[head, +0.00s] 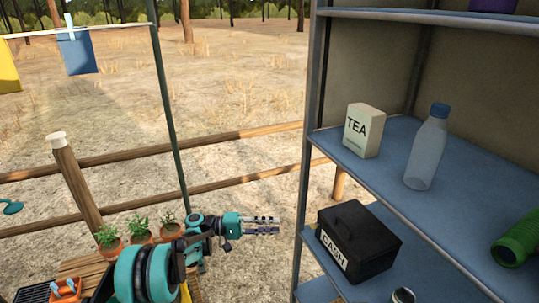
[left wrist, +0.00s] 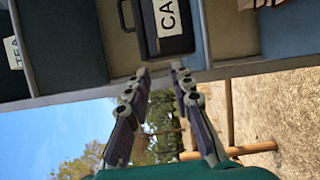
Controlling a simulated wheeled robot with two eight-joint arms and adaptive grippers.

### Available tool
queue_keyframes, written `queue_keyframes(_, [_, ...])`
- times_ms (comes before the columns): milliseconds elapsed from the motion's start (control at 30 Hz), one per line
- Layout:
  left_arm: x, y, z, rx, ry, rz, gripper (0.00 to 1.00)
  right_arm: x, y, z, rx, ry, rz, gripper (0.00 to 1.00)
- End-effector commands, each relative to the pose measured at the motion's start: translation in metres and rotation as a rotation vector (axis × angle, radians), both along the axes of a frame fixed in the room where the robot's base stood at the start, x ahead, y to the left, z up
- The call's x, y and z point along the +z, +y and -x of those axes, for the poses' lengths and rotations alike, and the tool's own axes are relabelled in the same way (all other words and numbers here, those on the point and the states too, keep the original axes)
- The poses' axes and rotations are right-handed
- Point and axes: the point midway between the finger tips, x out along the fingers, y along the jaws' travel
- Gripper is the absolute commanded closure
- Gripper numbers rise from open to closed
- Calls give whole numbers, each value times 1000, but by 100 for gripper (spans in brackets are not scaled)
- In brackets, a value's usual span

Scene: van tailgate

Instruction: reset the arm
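My left arm comes in from the lower left in the head view. My left gripper (head: 278,225) points right, in front of the shelf's near post, to the left of the black cash box. In the left wrist view the two fingers of my left gripper (left wrist: 159,70) stand apart with nothing between them. The cash box (head: 358,240) sits on a lower shelf; in the left wrist view it shows beyond the fingertips (left wrist: 172,44), turned sideways. My right gripper is in neither view.
A blue shelf unit (head: 309,130) fills the right. Its middle shelf holds a tea box (head: 364,130) and a clear bottle (head: 426,150); a green ribbed object (head: 518,238) lies at the right. Potted plants (head: 140,229), a wooden fence (head: 240,133) and a thin pole (head: 168,100) are at left.

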Motion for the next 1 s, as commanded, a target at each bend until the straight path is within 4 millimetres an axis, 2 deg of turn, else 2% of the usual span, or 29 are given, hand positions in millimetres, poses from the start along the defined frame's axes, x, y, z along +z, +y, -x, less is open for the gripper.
queue_keyframes(167, [20, -5, 10, 44, 4, -117, 77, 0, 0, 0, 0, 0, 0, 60])
queue_keyframes(267, [35, -6, 25, 94, 2, -244, 77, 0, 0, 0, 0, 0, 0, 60])
queue_keyframes(467, [52, 9, 71, 196, -34, -522, 77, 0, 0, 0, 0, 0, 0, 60])
queue_keyframes(667, [54, 42, 133, 289, -105, -795, 77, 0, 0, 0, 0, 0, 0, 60])
queue_keyframes(1000, [33, 125, 245, 411, -314, -1245, 77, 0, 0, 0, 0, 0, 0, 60])
